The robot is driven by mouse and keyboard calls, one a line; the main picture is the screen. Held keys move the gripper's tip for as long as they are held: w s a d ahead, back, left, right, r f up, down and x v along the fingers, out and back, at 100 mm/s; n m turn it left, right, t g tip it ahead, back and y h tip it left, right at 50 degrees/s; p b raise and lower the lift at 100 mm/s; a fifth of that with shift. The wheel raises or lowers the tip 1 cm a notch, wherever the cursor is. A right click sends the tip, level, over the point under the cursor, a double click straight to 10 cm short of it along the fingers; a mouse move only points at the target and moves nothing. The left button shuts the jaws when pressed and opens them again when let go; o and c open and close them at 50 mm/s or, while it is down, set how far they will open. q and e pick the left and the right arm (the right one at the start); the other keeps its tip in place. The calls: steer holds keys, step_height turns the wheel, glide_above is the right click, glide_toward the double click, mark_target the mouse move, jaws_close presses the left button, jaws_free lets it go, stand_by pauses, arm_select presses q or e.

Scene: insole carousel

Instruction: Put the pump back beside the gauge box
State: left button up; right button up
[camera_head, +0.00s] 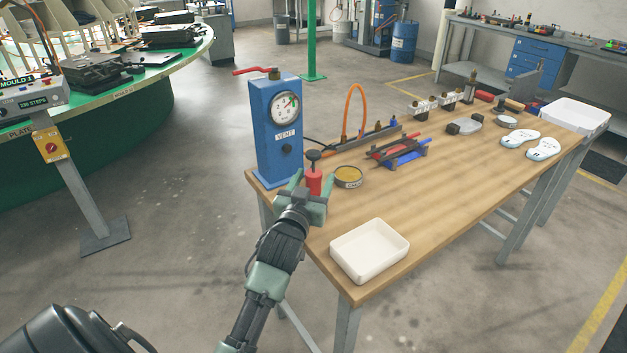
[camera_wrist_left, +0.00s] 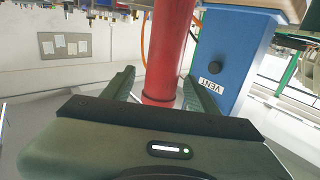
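The red pump (camera_head: 314,182) with a black knob stands upright near the table's near left corner. It sits just in front of the blue gauge box (camera_head: 277,130), which has a dial, a red lever and a VENT label. My left gripper (camera_head: 313,190) is at the pump, with one finger on each side. In the left wrist view, the red pump body (camera_wrist_left: 168,50) lies between the fingers, with a small gap at the left finger, so the gripper looks open. The gauge box (camera_wrist_left: 228,55) shows upside down there. The pump's base is hidden. My right gripper is not in view.
A round tin (camera_head: 348,177) stands right of the pump. A white tray (camera_head: 369,250) lies at the table's front. Red and blue tools (camera_head: 398,151) and an orange hose (camera_head: 356,108) are behind.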

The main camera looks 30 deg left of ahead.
arm_select(q)
steer(key=shift+s+r, duration=0.15)
steer(key=b+v, duration=0.1)
steer(key=v, duration=1)
steer(key=shift+s, duration=0.35)
steer(key=shift+d, duration=0.15)
